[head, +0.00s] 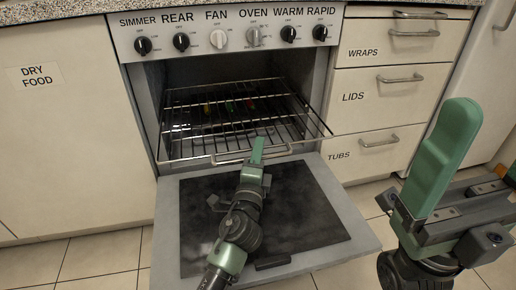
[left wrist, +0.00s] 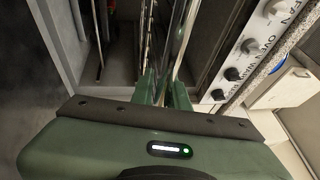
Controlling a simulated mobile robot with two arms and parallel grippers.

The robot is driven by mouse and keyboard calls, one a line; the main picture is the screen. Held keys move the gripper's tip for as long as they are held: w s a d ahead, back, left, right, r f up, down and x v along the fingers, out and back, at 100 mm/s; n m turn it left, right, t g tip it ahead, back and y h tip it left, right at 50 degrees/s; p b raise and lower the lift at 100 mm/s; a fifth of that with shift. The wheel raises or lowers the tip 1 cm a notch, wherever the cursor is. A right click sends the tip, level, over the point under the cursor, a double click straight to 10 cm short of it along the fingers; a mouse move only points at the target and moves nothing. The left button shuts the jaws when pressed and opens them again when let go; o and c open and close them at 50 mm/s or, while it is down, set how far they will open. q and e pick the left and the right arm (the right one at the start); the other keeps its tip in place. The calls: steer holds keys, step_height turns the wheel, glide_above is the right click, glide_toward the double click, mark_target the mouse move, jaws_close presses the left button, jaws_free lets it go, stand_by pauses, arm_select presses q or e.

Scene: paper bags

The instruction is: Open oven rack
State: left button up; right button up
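The oven rack (head: 228,125) is a chrome wire rack that stands partly out of the oven, its front over the lowered door. A loop handle (head: 272,152) is at its front edge. My left gripper (head: 257,150) is at this handle. In the left wrist view, its two green fingers (left wrist: 164,90) stand close on either side of a chrome bar (left wrist: 184,40) of the rack and look shut on it. The exact contact is partly hidden. My right gripper (head: 444,155) is up at the right, away from the rack; its finger gap does not show.
The oven door (head: 330,215) lies open below the rack. Small coloured items (head: 229,106) are seen at the rack's back. Closed drawers (head: 390,80) with bar handles stand on the right, a DRY FOOD cabinet (head: 65,150) on the left. Oven knobs (head: 218,39) are above.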

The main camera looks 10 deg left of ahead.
arm_select(q)
steer(key=shift+o, duration=1.4)
steer(key=shift+r, duration=0.2)
steer(key=shift+f, duration=0.1)
steer(key=s+f, duration=0.1)
steer(key=s, duration=0.6)
steer(key=shift+s+f, duration=0.2)
steer(key=shift+s, duration=0.15)
